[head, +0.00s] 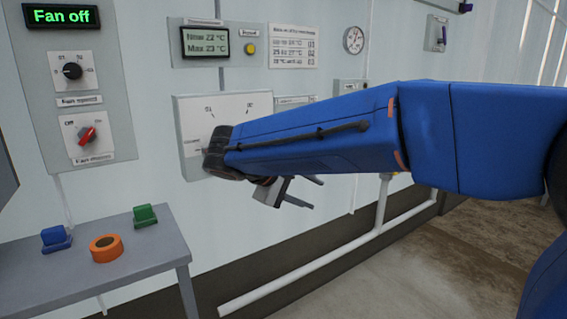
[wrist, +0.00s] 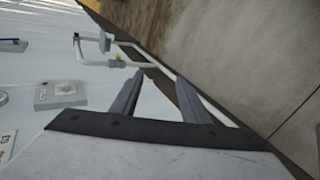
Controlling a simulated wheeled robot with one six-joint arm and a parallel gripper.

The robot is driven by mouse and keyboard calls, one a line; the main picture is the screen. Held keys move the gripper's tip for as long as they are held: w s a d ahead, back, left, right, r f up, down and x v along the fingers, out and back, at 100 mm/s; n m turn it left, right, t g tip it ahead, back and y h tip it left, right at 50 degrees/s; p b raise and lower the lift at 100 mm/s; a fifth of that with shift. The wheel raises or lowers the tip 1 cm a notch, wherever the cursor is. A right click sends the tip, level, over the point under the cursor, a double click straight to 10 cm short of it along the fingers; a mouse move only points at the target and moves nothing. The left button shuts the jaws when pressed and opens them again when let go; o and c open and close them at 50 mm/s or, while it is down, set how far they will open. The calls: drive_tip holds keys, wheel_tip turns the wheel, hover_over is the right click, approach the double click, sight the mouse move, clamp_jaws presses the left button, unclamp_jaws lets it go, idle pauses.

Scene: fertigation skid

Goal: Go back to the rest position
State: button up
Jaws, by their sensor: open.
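My gripper (head: 302,193) hangs at the end of my blue arm near the middle of the head view, in front of the wall and a white dial panel that the arm partly covers. Its two fingers are apart with nothing between them. In the wrist view the open fingers of my gripper (wrist: 163,86) point toward the floor and a white pipe, and they touch nothing that I can see.
A grey table (head: 150,250) at the lower left holds a blue block (head: 55,238), an orange ring (head: 106,248) and a green block (head: 145,215). A fan control panel (head: 100,120) reads "Fan off". A white pipe (head: 300,268) runs low along the wall. The floor at right is clear.

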drive_tip(key=s+d+f+m+g+y, duration=0.25)
drive_tip(key=s+d, duration=0.35)
drive_tip(key=d, duration=0.3)
drive_tip(key=s+d+f+m+g+y, duration=0.1)
drive_tip(key=s+d+f, duration=0.35)
drive_tip(key=d, duration=0.45)
drive_tip(key=s+d+f+m+t+y, duration=0.1)
drive_tip(key=s+f, duration=0.3)
drive_tip(key=s, duration=0.4)
drive_tip(key=s+d+f+m+y, duration=0.3)
drive_tip(key=s+f+m+y, duration=0.1)
drive_tip(key=s, duration=0.4)
drive_tip(key=shift+s+d+f+t, duration=0.15)
drive_tip(key=shift+d+f+t, duration=0.2)
drive_tip(key=shift+f, duration=0.2)
